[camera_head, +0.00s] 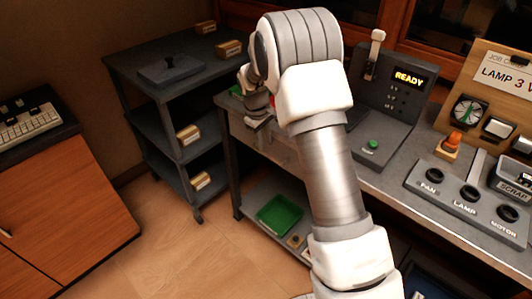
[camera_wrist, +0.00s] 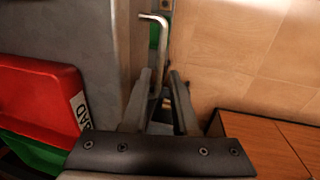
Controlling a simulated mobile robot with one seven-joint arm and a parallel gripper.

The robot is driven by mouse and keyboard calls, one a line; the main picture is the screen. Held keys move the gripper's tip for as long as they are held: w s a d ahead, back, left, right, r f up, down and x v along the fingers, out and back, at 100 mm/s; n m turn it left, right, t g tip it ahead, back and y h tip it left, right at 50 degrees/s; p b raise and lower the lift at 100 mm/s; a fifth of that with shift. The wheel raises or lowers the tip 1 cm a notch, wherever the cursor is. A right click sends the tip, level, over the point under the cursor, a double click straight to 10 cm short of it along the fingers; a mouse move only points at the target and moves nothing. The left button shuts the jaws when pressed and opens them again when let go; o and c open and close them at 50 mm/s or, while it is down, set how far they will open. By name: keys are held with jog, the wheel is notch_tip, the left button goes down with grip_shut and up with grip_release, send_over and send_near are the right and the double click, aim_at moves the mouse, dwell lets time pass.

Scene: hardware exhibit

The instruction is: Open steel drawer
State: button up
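A thin bent metal handle (camera_wrist: 159,45) stands out from the grey steel bench side in the wrist view. I take it to be the steel drawer's handle; the drawer front itself is not clearly visible. My gripper (camera_wrist: 161,74) has its two fingers apart, one on each side of the handle bar. I cannot tell whether either finger touches it. In the head view my gripper (camera_head: 257,108) is at the bench's left front edge, and my arm hides much of the bench front. I see no drawer standing open.
A red bin (camera_wrist: 40,100) lies left of my gripper. A green tray (camera_head: 279,214) sits on the lower shelf. A shelf cart (camera_head: 170,110) stands left; floor is clear between.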

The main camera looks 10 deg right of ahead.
aim_at(267, 154)
jog(key=shift+w+d+f+b, duration=0.15)
jog(key=shift+f+b, duration=0.05)
jog(key=shift+f, duration=0.85)
jog(key=shift+w+d+f+b, duration=0.1)
jog(key=shift+d+f+b, duration=0.05)
jog(key=shift+f, duration=0.9)
jog(key=shift+c, duration=0.3)
grip_shut()
